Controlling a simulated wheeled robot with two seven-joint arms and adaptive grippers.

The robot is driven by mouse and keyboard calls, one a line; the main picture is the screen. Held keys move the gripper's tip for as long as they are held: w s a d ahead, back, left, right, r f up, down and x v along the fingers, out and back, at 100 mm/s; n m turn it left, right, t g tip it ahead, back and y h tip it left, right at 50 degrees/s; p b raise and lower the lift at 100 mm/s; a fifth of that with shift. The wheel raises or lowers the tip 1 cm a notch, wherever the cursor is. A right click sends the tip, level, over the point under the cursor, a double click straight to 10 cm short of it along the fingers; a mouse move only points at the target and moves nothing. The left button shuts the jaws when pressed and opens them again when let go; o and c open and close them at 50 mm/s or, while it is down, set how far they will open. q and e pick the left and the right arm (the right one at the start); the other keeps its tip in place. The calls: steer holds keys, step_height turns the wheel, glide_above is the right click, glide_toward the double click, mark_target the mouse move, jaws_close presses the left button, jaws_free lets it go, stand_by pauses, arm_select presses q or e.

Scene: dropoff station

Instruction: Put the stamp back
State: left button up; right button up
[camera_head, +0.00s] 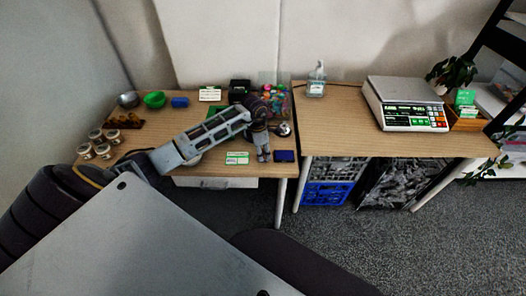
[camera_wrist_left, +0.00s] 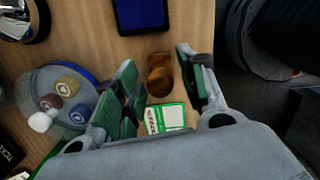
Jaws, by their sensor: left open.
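A brown wooden stamp (camera_wrist_left: 160,75) shows in the left wrist view, between the fingers of my left gripper (camera_wrist_left: 157,62). The fingers are open with a gap on each side of it. In the head view my left gripper (camera_head: 263,152) points down over the front right of the left table, and the stamp is hidden there. A dark blue pad (camera_head: 284,156) lies just right of the gripper; it also shows in the wrist view (camera_wrist_left: 141,14). A green and white card (camera_head: 237,158) lies left of the gripper. My right gripper is not in view.
A round grey holder (camera_wrist_left: 40,84) with several round-topped items stands beside the left finger. A silver bell (camera_head: 284,129) is behind the pad. Jars, bowls and a clear box of colourful pieces (camera_head: 276,101) stand around. A scale (camera_head: 404,104) is on the right table.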

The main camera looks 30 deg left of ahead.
mark_target(263, 149)
arm_select(q)
steer(key=shift+r, duration=0.3)
steer(key=r, duration=0.4)
steer(key=shift+s+a+r, duration=0.1)
steer(key=shift+a+r, duration=0.05)
steer(key=shift+a, duration=0.1)
step_height(263, 149, up, 7)
steer(key=shift+s+a, duration=0.3)
steer(key=shift+s, duration=0.1)
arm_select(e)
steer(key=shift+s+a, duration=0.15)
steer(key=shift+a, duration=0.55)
arm_select(q)
steer(key=shift+r, duration=0.1)
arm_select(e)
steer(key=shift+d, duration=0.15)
